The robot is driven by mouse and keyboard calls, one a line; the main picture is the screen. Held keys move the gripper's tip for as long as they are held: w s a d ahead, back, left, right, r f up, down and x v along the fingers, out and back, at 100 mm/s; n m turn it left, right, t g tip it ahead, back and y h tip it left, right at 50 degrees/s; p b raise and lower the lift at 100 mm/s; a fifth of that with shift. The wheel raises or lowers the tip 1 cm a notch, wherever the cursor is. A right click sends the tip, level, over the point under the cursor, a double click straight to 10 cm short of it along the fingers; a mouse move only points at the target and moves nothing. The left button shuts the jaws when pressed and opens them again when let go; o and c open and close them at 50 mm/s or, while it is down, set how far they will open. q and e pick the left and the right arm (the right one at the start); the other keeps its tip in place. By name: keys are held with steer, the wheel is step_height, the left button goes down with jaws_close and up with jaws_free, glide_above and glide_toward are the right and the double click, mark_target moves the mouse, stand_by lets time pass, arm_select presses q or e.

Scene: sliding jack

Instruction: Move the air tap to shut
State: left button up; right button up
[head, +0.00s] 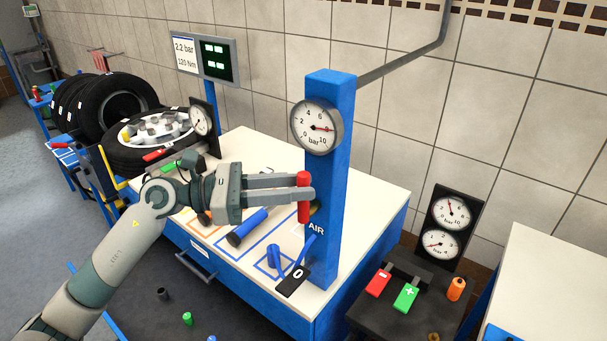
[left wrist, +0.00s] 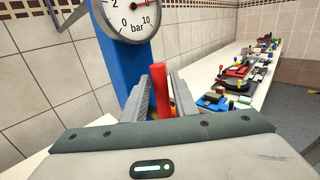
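The air tap is a red upright lever (head: 304,207) on the front of a blue post (head: 331,180). The word AIR is on the post below it, and a black plate marked 0 (head: 293,281) sits lower down. My left gripper (head: 305,189) reaches in from the left with one finger on each side of the lever, and appears shut on it. The tap's pivot is mostly hidden. My right gripper is not in view.
A pressure gauge (head: 316,127) is fixed on the post above the tap. A white bench (head: 380,198) with blue tools stands behind and left of it. A black unit with red and green buttons (head: 407,297) stands to the right. Tyres (head: 113,104) stand at left.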

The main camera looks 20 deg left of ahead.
arm_select(q)
steer(key=shift+x, duration=0.85)
jaws_close()
